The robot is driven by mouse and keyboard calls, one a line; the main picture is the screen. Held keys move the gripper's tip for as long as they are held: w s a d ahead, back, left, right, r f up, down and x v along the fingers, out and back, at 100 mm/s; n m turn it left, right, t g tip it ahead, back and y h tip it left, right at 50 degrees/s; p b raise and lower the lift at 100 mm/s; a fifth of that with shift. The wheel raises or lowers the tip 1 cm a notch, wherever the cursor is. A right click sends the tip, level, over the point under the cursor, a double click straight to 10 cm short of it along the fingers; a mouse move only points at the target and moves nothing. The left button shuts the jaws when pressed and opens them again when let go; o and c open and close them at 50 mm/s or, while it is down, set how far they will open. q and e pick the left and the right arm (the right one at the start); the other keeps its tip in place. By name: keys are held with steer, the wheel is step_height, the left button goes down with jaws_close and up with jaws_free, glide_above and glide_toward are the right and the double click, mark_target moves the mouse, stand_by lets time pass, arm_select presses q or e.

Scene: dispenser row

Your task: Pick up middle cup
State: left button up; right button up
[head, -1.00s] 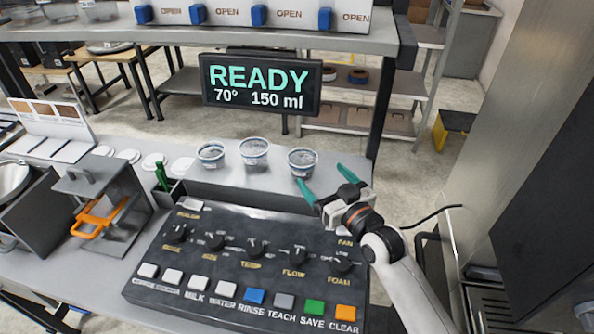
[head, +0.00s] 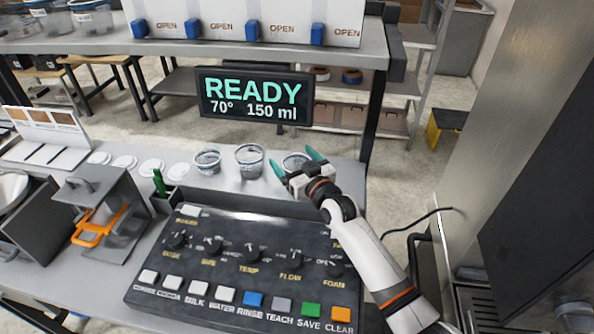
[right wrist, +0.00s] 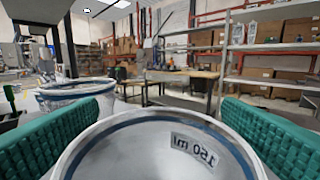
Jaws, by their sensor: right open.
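Three clear cups with blue bands stand in a row on the raised shelf behind the control panel: a left cup (head: 207,161), the middle cup (head: 249,160) and a right cup (head: 294,162). My right gripper (head: 297,161) is open, with its teal fingers on either side of the right cup, and it partly hides that cup. In the right wrist view the right cup (right wrist: 160,150), labelled 150 ml, fills the space between the two teal pads. The middle cup (right wrist: 75,92) shows beyond it to the left, outside the fingers. My left gripper is not in view.
The black control panel (head: 240,265) with knobs and coloured buttons lies in front of the cups. A READY display (head: 254,96) hangs above and behind them. White lids (head: 124,162) lie at left, near a green-handled item (head: 160,183). A steel cabinet (head: 490,130) stands at right.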

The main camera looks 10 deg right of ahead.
steer(key=shift+w+a, duration=0.1)
steer(key=shift+w, duration=0.15)
steer(key=shift+s, duration=0.1)
steer(key=c, duration=1)
steer(key=shift+r, duration=0.1)
steer(key=shift+c, duration=0.2)
